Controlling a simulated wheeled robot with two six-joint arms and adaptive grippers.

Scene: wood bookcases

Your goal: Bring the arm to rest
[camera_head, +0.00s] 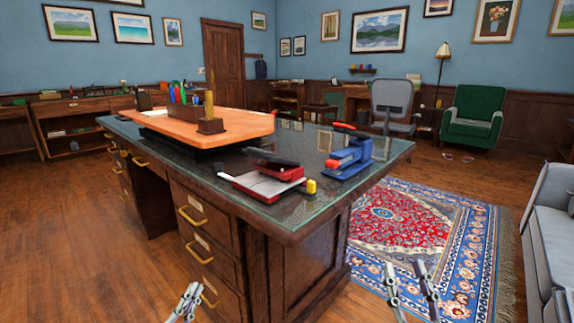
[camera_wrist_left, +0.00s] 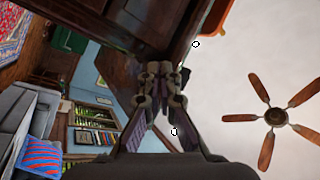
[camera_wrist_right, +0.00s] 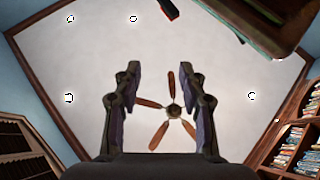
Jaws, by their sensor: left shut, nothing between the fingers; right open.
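My left gripper (camera_head: 188,297) shows at the bottom of the head view, in front of the desk drawers. Its fingers are shut with nothing between them, and they also meet in the left wrist view (camera_wrist_left: 160,72). My right gripper (camera_head: 408,272) is at the bottom right of the head view, over the patterned rug as seen from there. Its fingers are apart and empty, and the right wrist view (camera_wrist_right: 158,72) shows the ceiling between them.
A large wooden desk (camera_head: 290,222) with a glass top stands close ahead. On it are an orange board (camera_head: 240,121), a red hole punch (camera_head: 266,181) and a blue stapler (camera_head: 347,158). A grey sofa (camera_head: 552,225) is at right. Rug (camera_head: 405,228) and floor beside the desk are clear.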

